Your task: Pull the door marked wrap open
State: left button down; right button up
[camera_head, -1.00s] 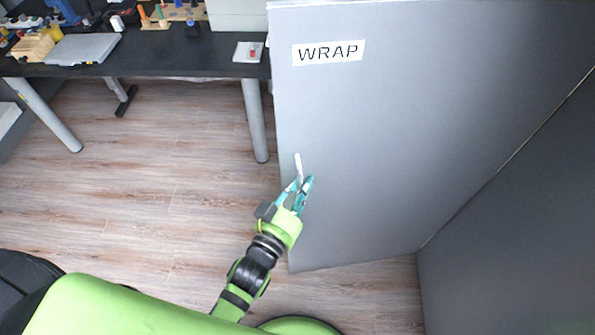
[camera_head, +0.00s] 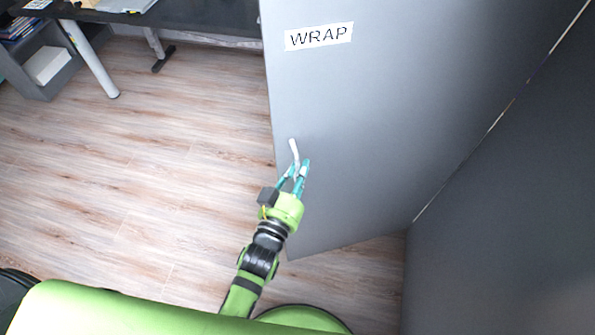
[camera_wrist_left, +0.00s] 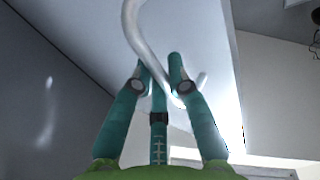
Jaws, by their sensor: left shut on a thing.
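The grey door (camera_head: 350,140) with a white "WRAP" label (camera_head: 319,36) stands swung out at an angle, with floor visible behind its lower edge. A pale curved handle (camera_head: 293,149) is on the door near its left edge. My left gripper (camera_head: 299,169) is at the lower part of this handle, its teal fingers shut on it. In the left wrist view the handle (camera_wrist_left: 136,33) curves down between the fingers (camera_wrist_left: 160,75). My right gripper is not in view.
A dark desk (camera_head: 190,18) with grey legs stands at the top left, beside a shelf unit with a white box (camera_head: 48,65). A dark grey panel (camera_head: 500,230) rises on the right. The wood floor (camera_head: 150,170) left of the door is clear.

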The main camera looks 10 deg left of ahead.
pick_arm(q)
jog(key=shift+w+r, duration=0.15)
jog(key=shift+r, duration=0.1)
jog(key=c, duration=1.2)
grip_release()
jog(key=shift+f, duration=0.1)
jog(key=shift+s+f, duration=0.1)
jog(key=shift+s, duration=0.25)
jog(key=v, duration=1.1)
jog(key=shift+s+a, duration=0.1)
jog(key=shift+s, duration=0.2)
